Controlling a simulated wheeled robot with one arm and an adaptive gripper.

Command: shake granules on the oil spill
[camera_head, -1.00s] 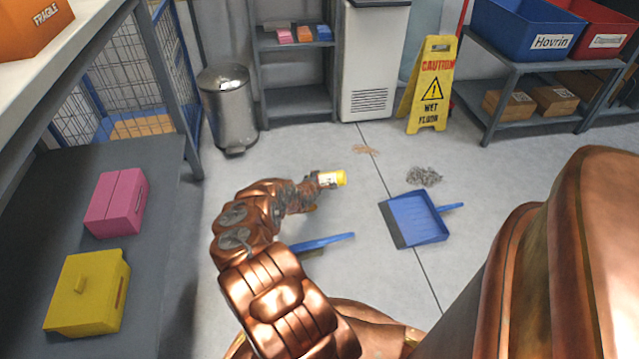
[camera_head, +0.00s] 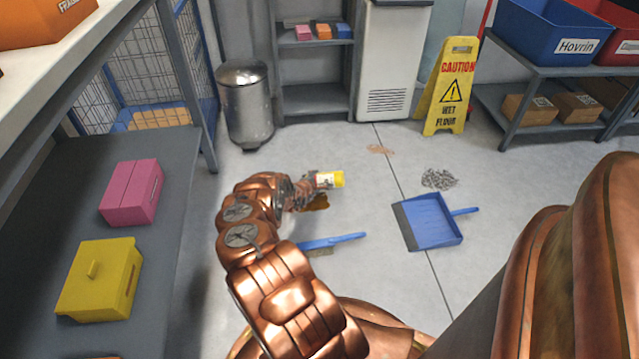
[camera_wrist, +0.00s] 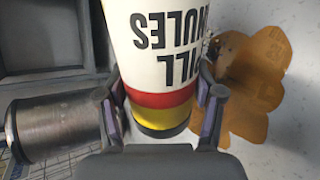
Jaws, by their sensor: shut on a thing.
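My gripper (camera_wrist: 165,110) is shut on the granules container (camera_wrist: 165,55), a white cylinder with a red and yellow band and upside-down black lettering in the wrist view. In the head view the container (camera_head: 329,179) is held sideways above the floor, its yellow end to the right. The brown oil spill (camera_wrist: 255,85) lies on the floor to the right of the container in the wrist view. In the head view the spill (camera_head: 316,203) shows partly, just below the container and gripper, the rest hidden by my arm. I see no granules on the visible part of the spill.
A blue brush (camera_head: 335,241) and a blue dustpan (camera_head: 432,222) lie on the floor. Grey debris (camera_head: 439,178) and a small tan patch (camera_head: 380,149) lie beyond. A yellow wet-floor sign (camera_head: 448,88) and a metal bin (camera_head: 245,105) stand at the back.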

